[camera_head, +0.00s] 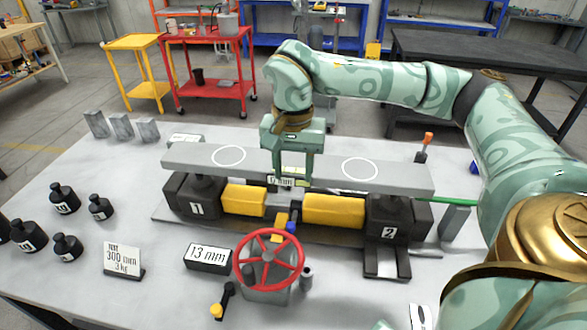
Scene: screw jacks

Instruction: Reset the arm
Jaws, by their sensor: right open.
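My right arm reaches in from the right across the table. Its right gripper (291,178) points down over the middle of the grey beam (400,173), between the two white circles. Its fingers are open and hang in front of the beam, hiding part of it. I cannot tell whether they touch the beam. The beam lies across two dark jacks marked 1 (196,208) and 2 (388,233). Two yellow blocks, a left one (243,200) and a right one (334,210), sit between the jacks. My left gripper is not in view.
A red handwheel (269,260) stands at the front of the table, beside a "13 mm" block (208,257) and a "300 mm 3 kg" card (124,262). Several black weights (63,198) are at the left. Three grey blocks (121,127) stand at the back left.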

